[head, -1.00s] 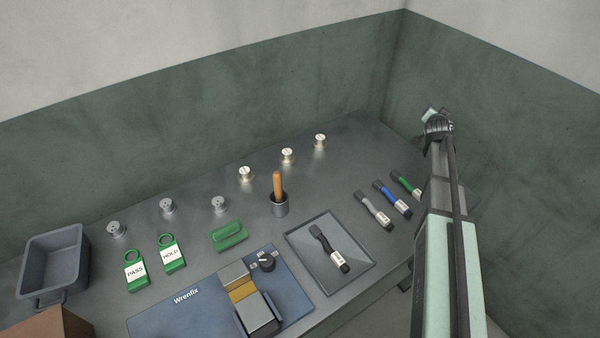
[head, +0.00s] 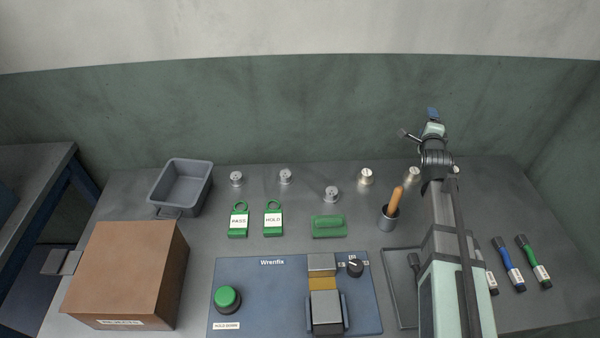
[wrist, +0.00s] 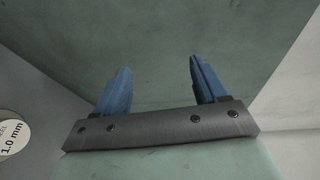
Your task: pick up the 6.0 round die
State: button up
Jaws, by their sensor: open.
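Several small round metal dies stand in a loose row along the back of the bench. Three duller grey ones are the left die (head: 236,178), the second (head: 285,176) and the third (head: 331,194). Brighter ones are the fourth (head: 366,176) and the fifth (head: 413,175); one more (head: 456,169) is partly hidden behind my arm. Their markings are too small to read, so I cannot tell which is 6.0.
A wooden-handled tool in a metal cup (head: 389,217) stands near the brighter dies. A grey bin (head: 181,187), green tags, a blue Wrenfix fixture (head: 250,285) and a brown box (head: 125,270) occupy the left and front. A round "1.0 mm" label (wrist: 14,135) shows at the wrist view's left edge.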

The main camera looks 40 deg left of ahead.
jog(key=s+a+m+g+y, duration=0.1)
jog(key=s+a+m+y, duration=0.1)
jog(key=s+a, duration=0.7)
jog(key=m+g+y, duration=0.3)
jog(key=m+g, duration=0.3)
jog(key=g, duration=0.4)
send_near(237, 177)
jog(key=v, duration=0.4)
jog(key=shift+r, duration=0.25)
jog(key=shift+s+a+f, duration=0.1)
jog(key=shift+s, duration=0.1)
jog(key=x, duration=0.8)
jog(key=shift+x, duration=2.8)
jog(key=shift+w+f, duration=0.2)
jog(key=shift+c, duration=0.2)
